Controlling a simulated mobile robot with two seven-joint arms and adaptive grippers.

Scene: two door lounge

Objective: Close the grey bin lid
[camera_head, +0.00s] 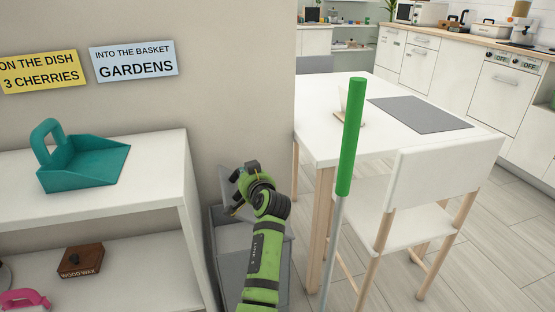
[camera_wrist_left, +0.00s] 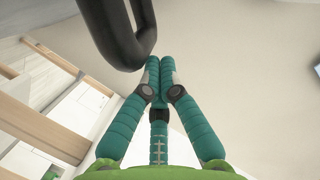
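The grey bin (camera_head: 229,268) stands on the floor between the white shelf and the table, partly hidden by my left arm. Its grey lid (camera_head: 229,183) seems to stand raised at the back, near the wall, mostly behind my gripper. My left gripper (camera_head: 236,208) is over the bin at the lid. In the left wrist view its teal fingers (camera_wrist_left: 160,68) are together, with nothing visible between them. A dark loop (camera_wrist_left: 127,45), perhaps a handle, is right by the fingertips; I cannot tell whether they touch. My right gripper is out of view.
A white shelf (camera_head: 160,180) with a teal dustpan (camera_head: 95,165) and a wood wax box (camera_head: 81,261) is left of the bin. A green-gripped pole (camera_head: 350,140), a white table (camera_head: 330,130) and a white chair (camera_head: 440,180) stand to the right.

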